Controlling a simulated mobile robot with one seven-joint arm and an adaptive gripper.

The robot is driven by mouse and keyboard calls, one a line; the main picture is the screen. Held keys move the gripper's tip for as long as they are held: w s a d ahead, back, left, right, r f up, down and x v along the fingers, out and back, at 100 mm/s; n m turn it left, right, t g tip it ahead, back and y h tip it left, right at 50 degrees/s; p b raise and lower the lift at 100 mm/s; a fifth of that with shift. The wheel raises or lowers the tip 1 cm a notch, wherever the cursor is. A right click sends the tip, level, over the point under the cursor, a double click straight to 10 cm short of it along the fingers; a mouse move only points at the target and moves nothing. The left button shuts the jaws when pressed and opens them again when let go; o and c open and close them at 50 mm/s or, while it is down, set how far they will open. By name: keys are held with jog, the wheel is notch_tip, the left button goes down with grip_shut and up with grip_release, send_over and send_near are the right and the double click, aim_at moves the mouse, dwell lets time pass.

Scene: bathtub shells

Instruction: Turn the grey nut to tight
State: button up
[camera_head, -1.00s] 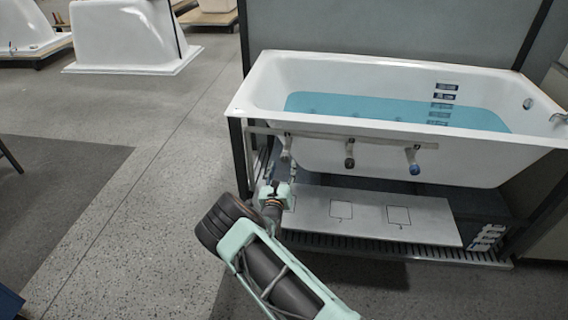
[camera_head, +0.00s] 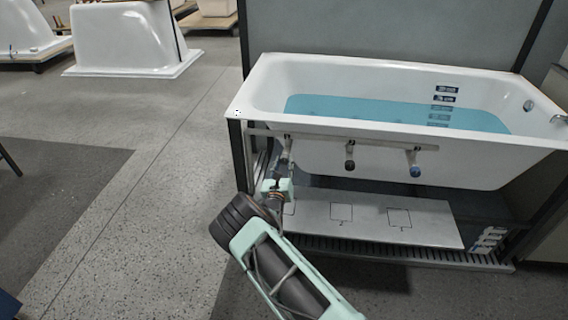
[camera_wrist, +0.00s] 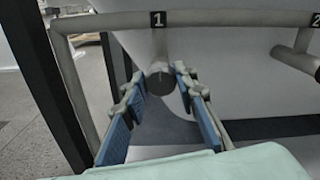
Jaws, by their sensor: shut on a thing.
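The grey nut (camera_wrist: 160,82) sits at the end of a light stub pipe under the label 1 in the wrist view. My gripper (camera_wrist: 158,80) has a finger on each side of it and is shut on it. In the head view, my gripper (camera_head: 284,163) reaches up to the leftmost fitting (camera_head: 287,149) below the tub's front rim. The fingers partly hide the nut there, and its tightness cannot be told.
A dark-ended fitting (camera_head: 350,160) and a blue-ended fitting (camera_head: 414,166) hang to the right on the same rail (camera_head: 330,137). The white bathtub (camera_head: 400,160) holds blue water. A dark frame post (camera_head: 237,160) stands close left. A pale panel (camera_head: 370,212) lies below.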

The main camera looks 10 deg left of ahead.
jog(key=shift+c, duration=0.7)
jog(key=shift+m, duration=0.4)
jog(key=m, duration=0.3)
jog(key=shift+m+p, duration=0.4)
jog(key=m, duration=0.4)
jog(key=shift+d+m, duration=0.1)
jog(key=shift+m, duration=0.2)
jog(key=m, duration=0.4)
jog(key=shift+p, duration=0.3)
jog(key=m, duration=0.4)
jog(key=shift+f+m, duration=0.1)
jog(key=shift+m, duration=0.2)
jog(key=o, duration=1.2)
jog(key=shift+c, duration=0.2)
